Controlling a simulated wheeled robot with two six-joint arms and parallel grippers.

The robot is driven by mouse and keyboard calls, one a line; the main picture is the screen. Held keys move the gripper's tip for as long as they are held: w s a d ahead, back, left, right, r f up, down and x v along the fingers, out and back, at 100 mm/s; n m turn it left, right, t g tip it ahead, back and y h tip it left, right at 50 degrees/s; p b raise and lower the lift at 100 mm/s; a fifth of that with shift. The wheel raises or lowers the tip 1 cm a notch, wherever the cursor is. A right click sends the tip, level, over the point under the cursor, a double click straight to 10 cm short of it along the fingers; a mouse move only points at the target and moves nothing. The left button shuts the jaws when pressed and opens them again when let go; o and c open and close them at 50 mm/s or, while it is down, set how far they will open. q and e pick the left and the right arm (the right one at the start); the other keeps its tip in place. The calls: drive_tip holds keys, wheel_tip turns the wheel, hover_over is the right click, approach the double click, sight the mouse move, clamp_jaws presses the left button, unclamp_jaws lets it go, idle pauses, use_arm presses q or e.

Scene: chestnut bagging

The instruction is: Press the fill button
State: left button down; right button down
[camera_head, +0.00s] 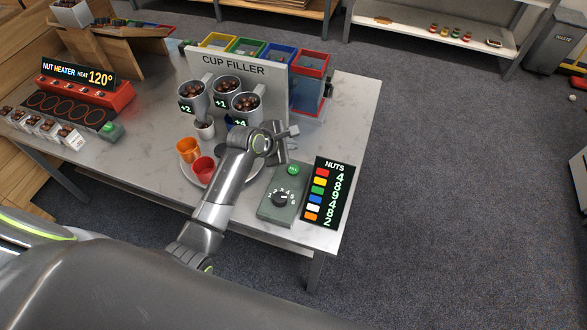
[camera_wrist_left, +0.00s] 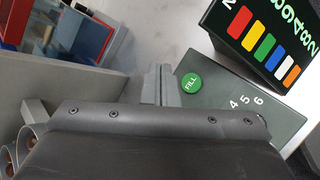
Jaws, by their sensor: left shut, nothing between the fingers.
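The green fill button (camera_head: 293,169) sits at the far end of a dark green control box (camera_head: 272,207) with a numbered dial. In the left wrist view the button (camera_wrist_left: 191,84) reads FILL, and the box (camera_wrist_left: 228,92) lies under it. My left gripper (camera_head: 292,131) is shut and empty, beyond the button in the head view. In the left wrist view its fingertips (camera_wrist_left: 160,72) are just left of the button, apart from it in the picture; their height above it is unclear. My right gripper is not in view.
A NUTS display (camera_head: 325,194) stands right of the box. The CUP FILLER (camera_head: 236,68) with metal hoppers stands behind. The nut heater (camera_head: 85,96) is farther left.

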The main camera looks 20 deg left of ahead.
use_arm(q)
drive_tip(key=b, duration=0.7)
hover_over(291, 171)
drive_tip(key=shift+f, duration=3.15)
drive_tip(key=shift+f+b, duration=0.5)
drive_tip(key=shift+f, duration=0.65)
drive_tip(key=shift+f, duration=0.3)
drive_tip(key=shift+f, duration=0.55)
drive_tip(key=shift+r+p, duration=0.1)
drive_tip(key=shift+p, duration=0.25)
drive_tip(key=shift+r+p, duration=0.75)
drive_tip(key=shift+p, duration=0.35)
